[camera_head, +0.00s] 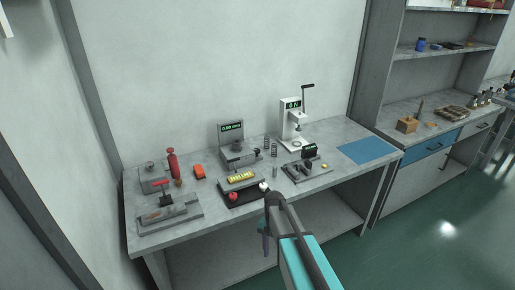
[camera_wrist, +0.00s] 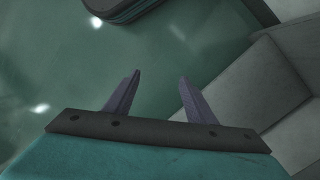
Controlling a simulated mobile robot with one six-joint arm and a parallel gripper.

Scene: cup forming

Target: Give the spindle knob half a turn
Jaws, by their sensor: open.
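A bench device with a "0.00 mm" display (camera_head: 231,128) stands at the back middle of the workbench, with a grey body (camera_head: 240,155) below the display. In the head view my gripper (camera_head: 266,240) hangs in front of the bench's front edge, partly hidden by my arm, touching nothing visible.
The grey workbench (camera_head: 225,225) also bears a lever press (camera_head: 292,118), a fixture with a small display (camera_head: 306,168), a red bottle (camera_head: 172,163), an orange item (camera_head: 199,171) and a red T-handle device (camera_head: 165,190). A blue mat (camera_head: 368,151) lies clear at the right.

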